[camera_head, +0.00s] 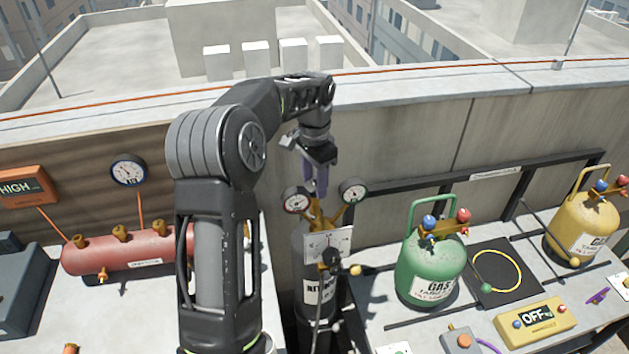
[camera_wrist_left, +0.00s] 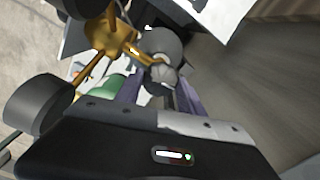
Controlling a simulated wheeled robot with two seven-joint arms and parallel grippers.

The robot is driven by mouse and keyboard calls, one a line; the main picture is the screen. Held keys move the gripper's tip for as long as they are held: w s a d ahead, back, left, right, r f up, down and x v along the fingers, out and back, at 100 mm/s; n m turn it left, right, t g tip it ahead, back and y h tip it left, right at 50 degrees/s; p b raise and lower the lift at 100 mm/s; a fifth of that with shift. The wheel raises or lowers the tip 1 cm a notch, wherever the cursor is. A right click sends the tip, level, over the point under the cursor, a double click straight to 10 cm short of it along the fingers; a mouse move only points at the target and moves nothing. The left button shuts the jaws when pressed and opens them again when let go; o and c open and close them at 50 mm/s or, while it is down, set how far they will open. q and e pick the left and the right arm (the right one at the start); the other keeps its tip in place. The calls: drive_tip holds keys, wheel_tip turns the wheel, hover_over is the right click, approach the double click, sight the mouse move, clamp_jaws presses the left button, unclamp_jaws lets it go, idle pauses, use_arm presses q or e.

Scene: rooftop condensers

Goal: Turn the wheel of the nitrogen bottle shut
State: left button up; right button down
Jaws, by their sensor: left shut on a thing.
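The nitrogen bottle (camera_head: 311,291) is a dark cylinder with a white label, standing upright in the gap between the two benches. On top are a brass valve and two round gauges (camera_head: 297,200). My left gripper (camera_head: 321,193) reaches down over the valve with its purple fingers, between the gauges. In the left wrist view the brass fitting (camera_wrist_left: 112,38) shows beside a grey round wheel (camera_wrist_left: 162,46), close to the purple fingers. The gripper is shut on the wheel; its fingers hide most of the contact in the head view. My right gripper is not in view.
A green gas bottle (camera_head: 428,268) stands to the right, a yellow one (camera_head: 581,230) farther right. A red tank (camera_head: 128,248) and a gauge (camera_head: 128,170) are on the left. A white plate (camera_head: 328,244) hangs at the nitrogen bottle's front. The parapet wall rises behind.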

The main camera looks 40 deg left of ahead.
sight(315, 185)
use_arm(q)
drive_tip(key=shift+m, duration=0.6)
drive_tip(key=o, duration=1.4)
drive_tip(key=shift+c, duration=0.2)
drive_tip(key=shift+r, duration=0.45)
wheel_tip(315, 185, up, 6)
drive_tip(key=shift+f, duration=0.1)
drive_tip(key=shift+r, duration=0.6)
